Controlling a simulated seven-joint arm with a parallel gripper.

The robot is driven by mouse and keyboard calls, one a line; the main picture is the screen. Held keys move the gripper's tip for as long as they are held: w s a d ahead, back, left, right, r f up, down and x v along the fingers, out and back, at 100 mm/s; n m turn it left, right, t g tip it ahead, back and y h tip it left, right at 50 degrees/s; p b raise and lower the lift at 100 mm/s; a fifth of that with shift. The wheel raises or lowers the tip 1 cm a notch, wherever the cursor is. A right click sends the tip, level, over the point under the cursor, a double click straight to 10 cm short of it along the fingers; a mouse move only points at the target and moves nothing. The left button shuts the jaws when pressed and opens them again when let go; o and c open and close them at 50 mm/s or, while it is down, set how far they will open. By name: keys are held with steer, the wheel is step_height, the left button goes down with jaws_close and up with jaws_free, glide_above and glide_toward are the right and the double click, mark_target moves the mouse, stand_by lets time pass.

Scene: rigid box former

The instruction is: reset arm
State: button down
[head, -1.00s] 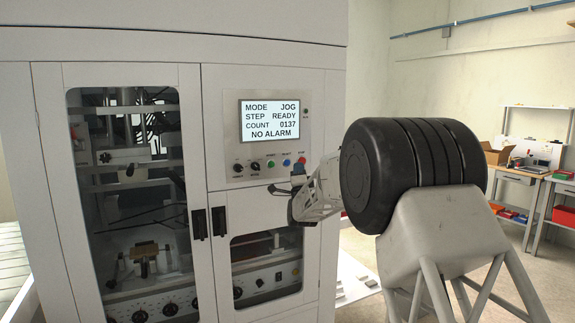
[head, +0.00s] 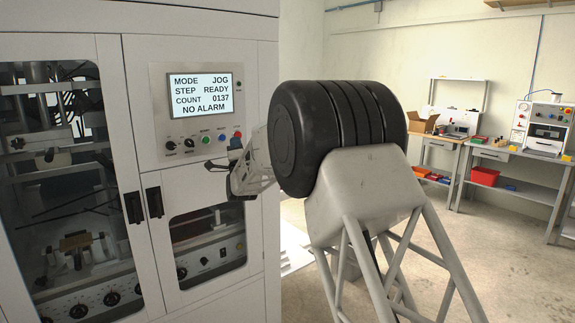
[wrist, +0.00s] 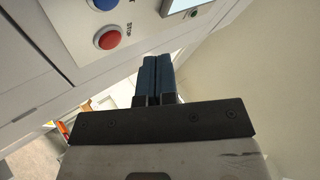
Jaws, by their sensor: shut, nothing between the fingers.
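My gripper (wrist: 157,80) is shut and empty in the wrist view, its two blue fingers together. In the head view my gripper (head: 236,145) is just in front of the control panel's right edge, by the row of buttons. The control panel (head: 160,148) has a lit screen (head: 200,95) reading MODE JOG, STEP READY, COUNT 0137, NO ALARM. A red button (wrist: 108,38) and a blue button (wrist: 104,4) show at the upper left of the wrist view, apart from the fingers. I cannot tell the exact gap between the fingertips and the panel.
The box former's white cabinet (head: 258,190) stands left, with glazed doors and black handles (head: 134,207). Workbenches (head: 515,158) with a cardboard box (head: 421,122) and red bins (head: 485,176) line the far right wall. Open floor (head: 500,255) lies at the right.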

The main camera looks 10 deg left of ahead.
steer(key=s+d+r+n+g+h, duration=0.2)
steer(key=s+d, duration=0.1)
steer(key=d, duration=0.4)
steer(key=s+d+r+n+g+h, duration=0.1)
steer(key=s+d+r+g, duration=0.15)
steer(key=d, duration=0.55)
steer(key=s+d+f+n+g+h, duration=0.2)
steer(key=s+d+g, duration=0.1)
steer(key=s+d, duration=0.45)
steer(key=s+d+f+n+g+h, duration=0.1)
steer(key=s+d+f+g, duration=0.1)
steer(key=s+d, duration=0.55)
steer(key=s+d+f+n+g+h, duration=0.1)
steer(key=s+d+f+g, duration=0.3)
steer(key=s, duration=1.1)
steer(key=s+d+f+n+g+h, duration=0.1)
steer(key=s+d+f+g, duration=0.3)
steer(key=s, duration=1.2)
steer(key=s+d+f+n+g+h, duration=0.2)
steer(key=s+d+f+n+g, duration=0.1)
steer(key=s+d+f, duration=0.5)
steer(key=s+d+g, duration=0.1)
steer(key=s+d, duration=0.2)
steer(key=s, duration=0.4)
steer(key=shift+s+d+f, duration=0.15)
steer(key=shift+d+f, duration=0.1)
steer(key=shift+d, duration=0.15)
